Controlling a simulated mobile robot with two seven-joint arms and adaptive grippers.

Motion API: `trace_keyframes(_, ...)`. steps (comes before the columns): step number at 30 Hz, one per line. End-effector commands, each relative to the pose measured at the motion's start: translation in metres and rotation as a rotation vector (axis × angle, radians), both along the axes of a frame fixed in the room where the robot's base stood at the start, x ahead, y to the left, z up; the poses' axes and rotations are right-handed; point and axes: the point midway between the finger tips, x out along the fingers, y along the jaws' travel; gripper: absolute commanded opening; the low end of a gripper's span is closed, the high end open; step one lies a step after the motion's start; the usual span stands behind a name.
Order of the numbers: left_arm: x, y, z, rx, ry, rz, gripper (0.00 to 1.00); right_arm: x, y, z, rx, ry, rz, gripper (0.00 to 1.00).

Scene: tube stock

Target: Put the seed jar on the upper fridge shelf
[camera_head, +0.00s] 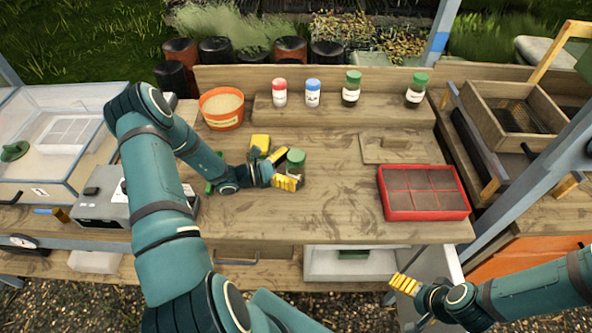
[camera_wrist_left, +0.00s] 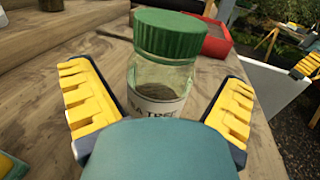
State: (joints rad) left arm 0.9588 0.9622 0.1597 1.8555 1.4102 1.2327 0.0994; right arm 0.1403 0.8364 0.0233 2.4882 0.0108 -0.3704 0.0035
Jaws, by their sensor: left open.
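A clear jar with a green lid (camera_head: 295,157) stands on the wooden bench. In the left wrist view the jar (camera_wrist_left: 160,75) shows dark contents and a partly hidden label. My left gripper (camera_head: 281,168) is open, with a yellow finger on either side of the jar and visible gaps in the wrist view. The fridge (camera_head: 322,262) is a white, open-fronted box below the bench top, with a green item inside. Its pale door (camera_head: 440,262) stands open. My right gripper (camera_head: 404,284) is beside the door; its finger gap is unclear.
A red seed tray (camera_head: 424,216) lies right of the jar. A raised wooden shelf (camera_head: 382,116) behind holds two more green-lidded jars (camera_head: 351,88) and red- and blue-capped bottles. An orange pot (camera_head: 222,122) stands at back left. The bench front centre is clear.

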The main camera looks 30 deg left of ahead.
Motion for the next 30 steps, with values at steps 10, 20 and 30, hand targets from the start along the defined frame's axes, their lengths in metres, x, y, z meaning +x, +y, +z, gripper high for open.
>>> trace_keyframes(10, 0.02, -0.019, 0.0, 0.001, 0.001, 0.0, 0.99, 0.0, 0.0, 0.002, 0.001, 0.0, 0.0, 0.94)
trace_keyframes(20, 0.02, -0.019, 0.0, 0.001, 0.001, 0.0, 0.14, 0.0, 0.0, 0.002, 0.001, 0.0, 0.0, 0.94)
trace_keyframes(30, 0.02, -0.019, 0.001, 0.001, -0.001, -0.001, 0.1, 0.0, 0.0, 0.002, 0.001, 0.0, 0.0, 0.94)
